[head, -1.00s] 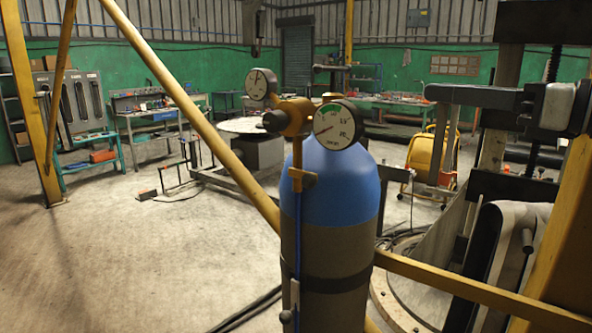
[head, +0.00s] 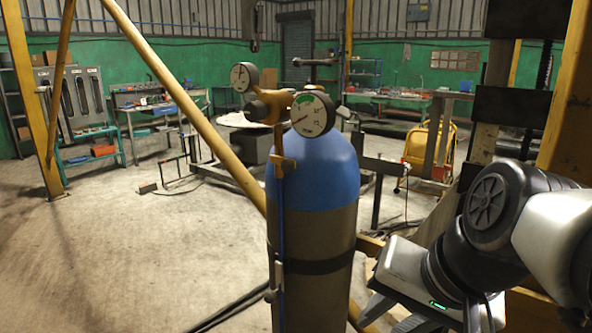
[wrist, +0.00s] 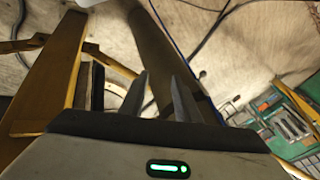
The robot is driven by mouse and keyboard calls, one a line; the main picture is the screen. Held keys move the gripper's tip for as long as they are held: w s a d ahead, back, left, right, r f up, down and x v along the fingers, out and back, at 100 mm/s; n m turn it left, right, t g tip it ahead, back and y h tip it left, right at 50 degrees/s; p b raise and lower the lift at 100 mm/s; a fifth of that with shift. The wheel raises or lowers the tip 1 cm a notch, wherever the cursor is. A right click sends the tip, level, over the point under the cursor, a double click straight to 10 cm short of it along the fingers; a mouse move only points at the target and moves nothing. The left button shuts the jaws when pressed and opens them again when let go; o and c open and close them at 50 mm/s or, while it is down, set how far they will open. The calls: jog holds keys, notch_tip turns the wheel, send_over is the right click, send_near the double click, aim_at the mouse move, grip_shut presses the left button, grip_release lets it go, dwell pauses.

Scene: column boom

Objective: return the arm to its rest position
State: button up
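My gripper (head: 388,314) hangs at the lower right of the head view, at the end of my black and white arm, to the right of the gas cylinder. Its grey fingers stand apart with nothing seen between them, and they also show in the wrist view (wrist: 157,88). The gas cylinder (head: 315,230) is upright, with a blue top, a grey body and two round gauges. Whether the fingers touch the cylinder cannot be told.
A yellow diagonal beam (head: 185,100) crosses left of the cylinder. A yellow post (head: 568,110) rises close behind my arm. Workbenches (head: 155,108) line the back wall. Open concrete floor (head: 130,250) lies at the left. In the wrist view, a yellow beam (wrist: 52,75) lies left of the fingers.

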notch_tip(320, 180, up, 10)
jog(key=s+d+n+h+p, duration=0.1)
jog(key=n+p, duration=0.3)
jog(key=p, duration=0.8)
jog(key=shift+d+r+n+h, duration=0.3)
jog(key=shift+d+h, duration=0.15)
jog(key=shift+h, duration=0.15)
jog(key=shift+s+f, duration=0.1)
jog(key=shift+c, duration=0.2)
